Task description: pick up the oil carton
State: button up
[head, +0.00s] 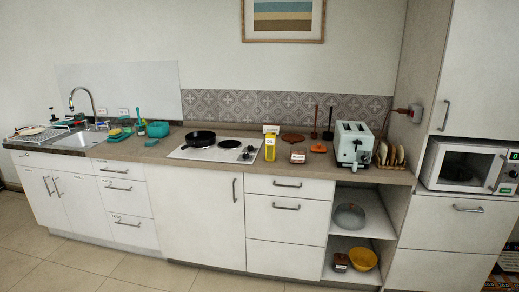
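The oil carton (270,148) is a yellow upright carton with a white label and a white top. It stands on the brown countertop (162,156), just right of the stove's knobs and near the front half of the counter. My gripper is not in the head view.
A cooktop (215,149) with a black pan (200,138) is left of the carton. A small labelled container (298,157) stands to its right, then a toaster (353,145) and a rack (390,155). The tiled floor (110,270) in front is clear.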

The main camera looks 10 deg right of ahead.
aim_at(270, 137)
jog(key=u, duration=0.1)
jog(key=i, duration=1.2)
jog(key=u, duration=1.05)
jog(key=k, duration=0.85)
jog(key=u, duration=0.15)
